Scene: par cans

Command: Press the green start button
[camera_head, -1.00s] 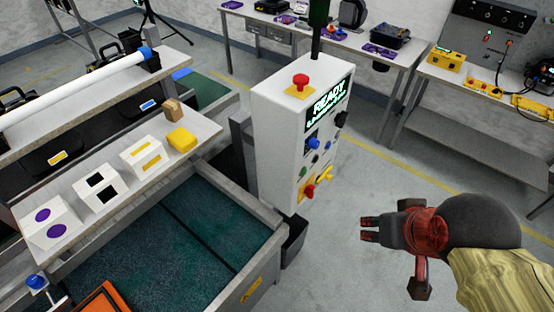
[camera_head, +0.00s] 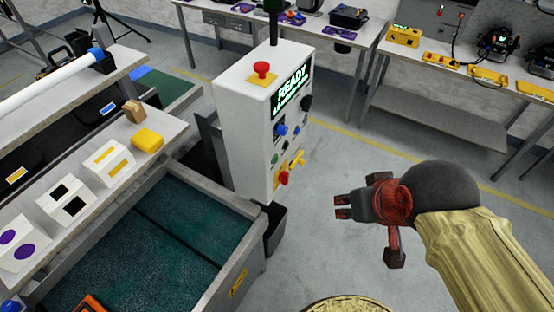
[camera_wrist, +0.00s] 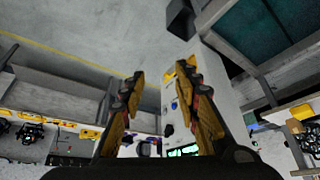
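The white control cabinet (camera_head: 240,130) stands left of centre in the head view, with a lit READY screen (camera_head: 291,92) and knobs and buttons below it. A small dark green round button (camera_head: 275,158) seems to sit on its front panel, above the red knob (camera_head: 283,178); it is too small to be sure. My gripper (camera_head: 343,207) is right of the cabinet, apart from it, with its fingers pointing left toward it. In the wrist view my gripper (camera_wrist: 163,78) has its fingers spread, with nothing between them. The cabinet shows upside down there, partly hidden by the right finger.
A red mushroom button (camera_head: 262,69) on a yellow base tops the cabinet. A grey-rimmed bin (camera_head: 235,262) and a sloped shelf with boxes stand to the left. Workbenches (camera_head: 440,117) line the back wall. The floor between my gripper and the cabinet is clear.

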